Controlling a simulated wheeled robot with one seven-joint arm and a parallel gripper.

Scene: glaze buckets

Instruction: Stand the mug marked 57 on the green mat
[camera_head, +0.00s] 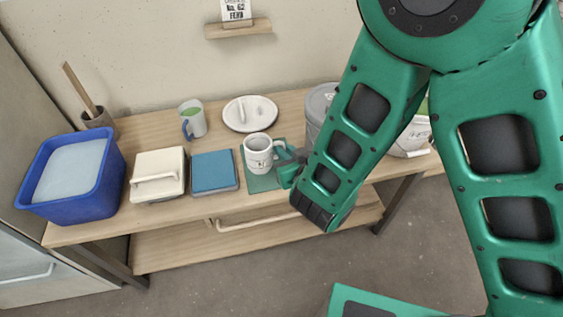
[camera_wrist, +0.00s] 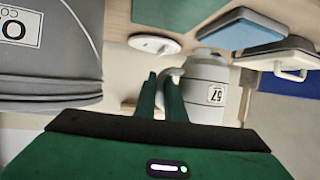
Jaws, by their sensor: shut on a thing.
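The mug marked 57 (camera_head: 257,157) is white and looks upright at the green mat (camera_head: 262,183), inside the mat's outline in the head view. I cannot tell whether its base touches the mat. In the wrist view the mug (camera_wrist: 206,75) shows its 57 label upside down, and the mat (camera_wrist: 175,12) lies at the top edge. My gripper (camera_head: 287,167) is at the mug's right side, shut on its handle; its fingers (camera_wrist: 163,92) also show in the wrist view. My arm hides part of the table to the right.
A blue tray or box (camera_head: 214,172) lies just left of the mat, then a beige lidded box (camera_head: 157,190) and a blue tub (camera_head: 108,178). Behind are another mug (camera_head: 198,120) and a round white lid (camera_head: 250,123). A grey bucket (camera_head: 317,105) stands close on the right.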

